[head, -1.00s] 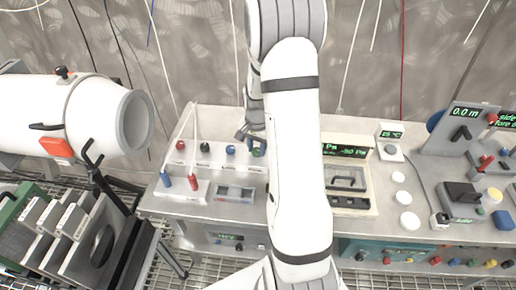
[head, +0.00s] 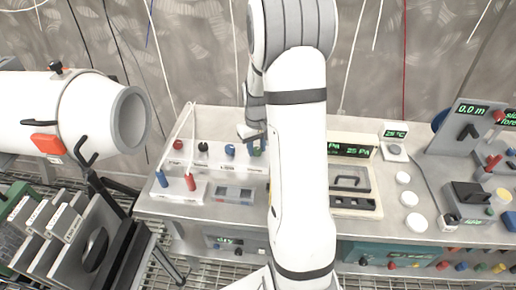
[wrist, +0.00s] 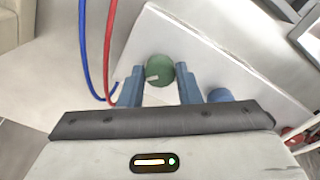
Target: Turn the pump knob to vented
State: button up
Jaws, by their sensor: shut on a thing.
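A green knob (wrist: 160,69) with a white pointer mark sits on a white panel, between the two blue fingertips of my gripper (wrist: 160,75) in the wrist view. My gripper is shut on this knob. In the head view my gripper (head: 253,138) reaches down at the right end of a row of knobs, where the green knob is mostly hidden. The pointer lies toward the left finger in the wrist view. The knob's label and position markings are not readable.
A blue knob (wrist: 220,95) is close beside the right finger. Black (head: 203,147) and red (head: 178,144) knobs stand farther left. Red (wrist: 103,50) and blue (wrist: 84,50) cables run left of the gripper. A green-lit display (head: 349,150) stands right of my arm.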

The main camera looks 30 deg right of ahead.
aim_at(257, 150)
jog(key=n, duration=0.3)
jog(key=n+b, duration=0.1)
jog(key=shift+s+f+n, duration=0.2)
jog(key=shift+f+n, duration=0.05)
jog(key=shift+n, duration=0.05)
jog(key=n, duration=0.4)
jog(key=shift+b, duration=0.4)
jog(key=shift+n, duration=0.3)
jog(key=o, duration=1)
jog(key=shift+r, duration=0.15)
jog(key=shift+c, duration=0.2)
jog(key=shift+w, duration=0.1)
jog(key=shift+r, duration=0.15)
jog(key=shift+r, duration=0.4)
notch_tip(257, 150, up, 7)
jog(key=shift+f, duration=0.1)
